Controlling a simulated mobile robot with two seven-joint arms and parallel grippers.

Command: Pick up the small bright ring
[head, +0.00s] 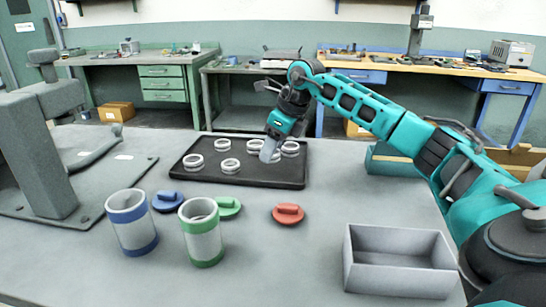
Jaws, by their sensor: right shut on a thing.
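Several light grey rings lie on a black tray (250,180) in the middle of the table. My right gripper (268,155) reaches down over the right half of the tray and is shut on a bright ring (276,157). The fingers cover part of this ring, and I cannot tell whether it is off the tray. Other rings stay close by, one to the right (290,148) and one to the left (254,146). More rings lie at the left of the tray (193,162). My left gripper is out of view.
A blue-banded canister (131,222) and a green-banded canister (201,238) stand front left. Blue (167,201), green (228,208) and red (288,214) lids lie behind and beside them. An empty grey bin (398,272) is front right. A grey machine (40,150) stands left.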

